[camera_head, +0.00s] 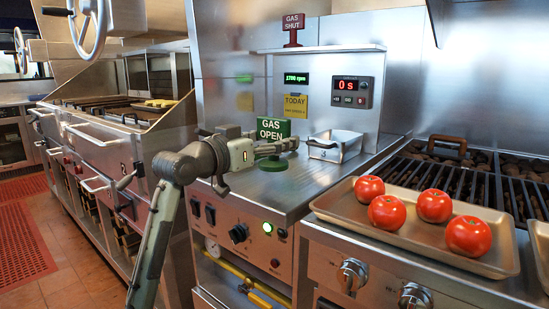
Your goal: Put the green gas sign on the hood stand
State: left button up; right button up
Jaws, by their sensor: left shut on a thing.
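The green gas sign (273,129), reading "GAS OPEN", stands upright above the steel counter, with its round green base (273,164) low at or just over the surface. My left gripper (272,148) reaches in from the left and is shut on the sign below its plate. The fingers partly hide the sign's stem. A red "GAS SHUT" sign (293,28) stands on top of the steel hood stand (330,48), behind and above the green sign. My right gripper is not in view.
A small metal basket (334,147) sits right of the green sign. A tray (400,234) with several tomatoes lies before the grill (470,180). A timer (351,92) and a yellow note (295,107) are on the back panel.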

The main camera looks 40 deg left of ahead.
aim_at(270, 160)
pick_arm(q)
jog(key=shift+w+d+f, duration=0.1)
jog(key=shift+w+f, duration=0.05)
jog(key=shift+f, duration=0.35)
notch_tip(270, 160, down, 3)
jog(key=shift+r, duration=0.2)
jog(key=shift+f, duration=0.3)
jog(key=shift+f+b, duration=0.1)
jog(key=shift+b, duration=0.2)
jog(key=o, duration=1.3)
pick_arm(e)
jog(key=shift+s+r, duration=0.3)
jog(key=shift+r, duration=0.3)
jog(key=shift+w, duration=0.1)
